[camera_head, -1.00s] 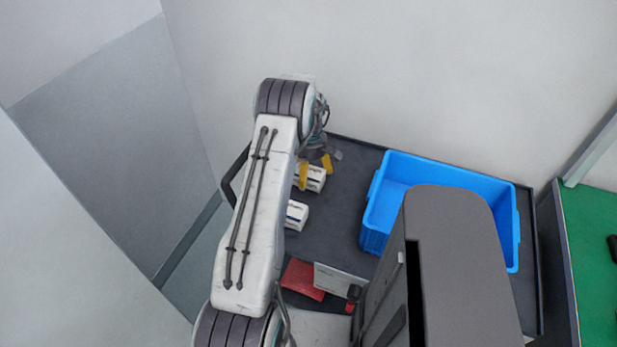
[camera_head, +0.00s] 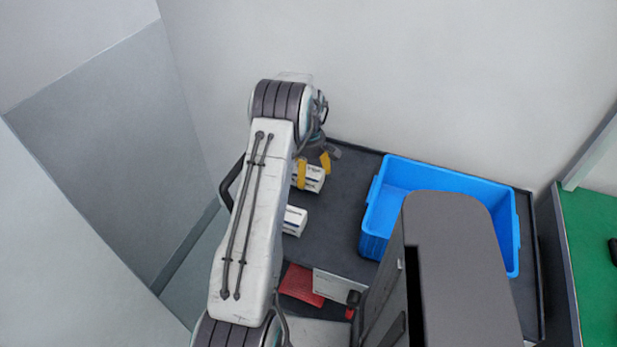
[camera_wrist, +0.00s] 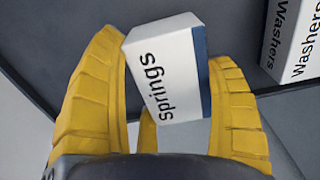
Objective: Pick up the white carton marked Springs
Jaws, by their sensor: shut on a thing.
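The white carton marked Springs (camera_wrist: 168,70), with a blue band along one edge, sits between the yellow fingers of my gripper (camera_wrist: 168,60) in the wrist view. The gripper is shut on it, one finger on each side. In the head view the gripper (camera_head: 313,167) is at the far left of the dark table, and the carton (camera_head: 314,181) shows partly behind a finger. I cannot tell whether the carton is clear of the table.
A white carton marked Washers (camera_wrist: 292,45) is at the upper right of the wrist view. A second white carton (camera_head: 295,221) is nearer in the head view. A blue crate (camera_head: 440,172) stands right. A red item (camera_head: 300,284) lies in front. Dark table between is clear.

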